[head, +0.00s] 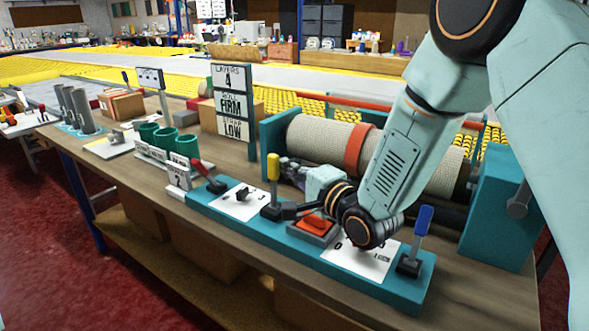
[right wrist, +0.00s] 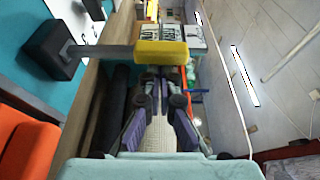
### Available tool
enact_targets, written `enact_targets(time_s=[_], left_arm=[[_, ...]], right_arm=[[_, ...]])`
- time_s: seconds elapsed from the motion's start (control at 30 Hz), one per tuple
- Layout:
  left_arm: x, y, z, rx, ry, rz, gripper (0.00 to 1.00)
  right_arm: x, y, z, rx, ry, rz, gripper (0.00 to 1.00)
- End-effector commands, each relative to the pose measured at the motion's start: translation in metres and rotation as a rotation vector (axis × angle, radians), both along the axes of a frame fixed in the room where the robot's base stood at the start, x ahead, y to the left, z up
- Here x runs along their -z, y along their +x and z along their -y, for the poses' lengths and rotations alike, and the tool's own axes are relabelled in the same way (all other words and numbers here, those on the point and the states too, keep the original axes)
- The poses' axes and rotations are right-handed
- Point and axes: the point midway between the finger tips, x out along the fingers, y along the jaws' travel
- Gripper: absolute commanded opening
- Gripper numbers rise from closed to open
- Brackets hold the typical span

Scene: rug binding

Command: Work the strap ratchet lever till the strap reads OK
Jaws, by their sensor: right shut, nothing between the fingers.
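An orange-red strap (head: 357,148) wraps the beige roll. On the teal console stand a red-handled lever (head: 208,176), tilted, a yellow-handled lever (head: 273,168), upright, and a blue-handled lever (head: 422,220). I cannot tell by label which works the ratchet. My right gripper (head: 285,163) is shut and empty, just right of the yellow handle. In the right wrist view the yellow handle (right wrist: 160,53) crosses just beyond the fingertips (right wrist: 157,75); contact is unclear. My left gripper is out of view.
An orange-red button (head: 314,224) sits on the console (head: 320,262) below my right wrist. Green cups (head: 165,138) and grey cylinders (head: 80,108) stand to the left. The teal roller frame (head: 500,205) stands behind the console. My right arm hides part of the roll.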

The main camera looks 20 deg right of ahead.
Motion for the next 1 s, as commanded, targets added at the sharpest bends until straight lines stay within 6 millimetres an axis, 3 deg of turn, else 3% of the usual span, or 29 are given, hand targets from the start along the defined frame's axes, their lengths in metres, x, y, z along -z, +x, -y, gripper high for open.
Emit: enact_targets(time_s=[0.63, 1.0], left_arm=[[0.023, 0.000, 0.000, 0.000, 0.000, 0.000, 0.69], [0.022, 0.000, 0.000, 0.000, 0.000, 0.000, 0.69]], right_arm=[[0.008, -0.032, -0.042, -0.006, -0.424, 0.325, 0.00], [0.012, -0.037, -0.048, -0.006, -0.433, 0.334, 0.00]])
